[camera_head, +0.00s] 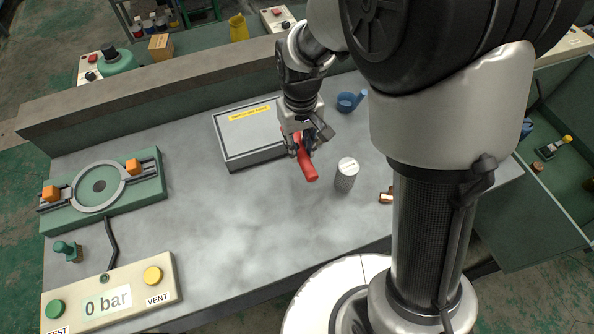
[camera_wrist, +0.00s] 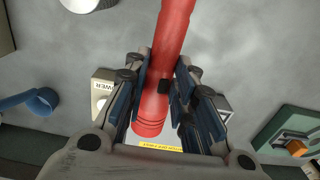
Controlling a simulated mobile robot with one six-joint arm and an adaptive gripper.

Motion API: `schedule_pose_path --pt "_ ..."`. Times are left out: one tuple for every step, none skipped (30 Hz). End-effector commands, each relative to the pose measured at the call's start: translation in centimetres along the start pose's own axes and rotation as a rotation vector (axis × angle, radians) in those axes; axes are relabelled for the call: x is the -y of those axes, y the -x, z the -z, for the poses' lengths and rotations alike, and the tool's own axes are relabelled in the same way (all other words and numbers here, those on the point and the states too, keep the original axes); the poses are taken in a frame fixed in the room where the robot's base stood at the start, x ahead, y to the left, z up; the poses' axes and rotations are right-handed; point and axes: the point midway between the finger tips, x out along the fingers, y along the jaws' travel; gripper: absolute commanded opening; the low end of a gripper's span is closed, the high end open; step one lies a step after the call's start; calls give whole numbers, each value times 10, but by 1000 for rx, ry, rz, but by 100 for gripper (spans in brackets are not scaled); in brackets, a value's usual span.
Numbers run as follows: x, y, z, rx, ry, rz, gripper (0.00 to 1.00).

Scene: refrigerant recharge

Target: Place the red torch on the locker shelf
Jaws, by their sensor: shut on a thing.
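The red torch (camera_head: 306,164) is held in my gripper (camera_head: 301,143) above the grey workbench, beside the grey box with a yellow label. In the wrist view the torch (camera_wrist: 171,40) lies between the two blue-padded fingers of my gripper (camera_wrist: 163,88), which are shut on it. Its far end reaches past the top edge of that view. An open green compartment (camera_head: 532,225) at the right, with small items in it, may be the locker; I cannot tell. No shelf is clearly visible, and my column hides part of that side.
A white cylinder (camera_head: 346,174) stands close to the right of the torch, with a copper fitting (camera_head: 386,196) beyond it. The grey box (camera_head: 236,151), green ring fixture (camera_head: 148,190) and pressure panel (camera_head: 150,285) are leftward. The bench's middle front is clear.

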Motion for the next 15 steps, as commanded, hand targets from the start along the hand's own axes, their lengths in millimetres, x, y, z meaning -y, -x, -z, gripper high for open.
schedule_pose_path --pt "0 -19 -1 4 -1 0 0" --pt "0 -27 -1 3 -1 0 0" --pt "0 -37 -1 3 -1 0 0" --pt "0 -44 -1 4 -1 0 0" --pt "0 -50 -1 3 -1 0 0" --pt "0 -58 0 2 -1 0 0" --pt "0 -63 -1 3 -1 0 0" --pt "0 -67 0 1 -1 0 0" --pt "0 -71 0 0 -1 0 0" --pt "0 -74 0 0 -1 0 0" --pt "0 -76 0 0 -1 0 0" --pt "0 -77 0 -1 -1 0 0" --pt "0 -79 0 -1 -1 0 0" --pt "0 -80 0 -1 -1 0 0" --pt "0 -83 0 -1 -1 0 0"
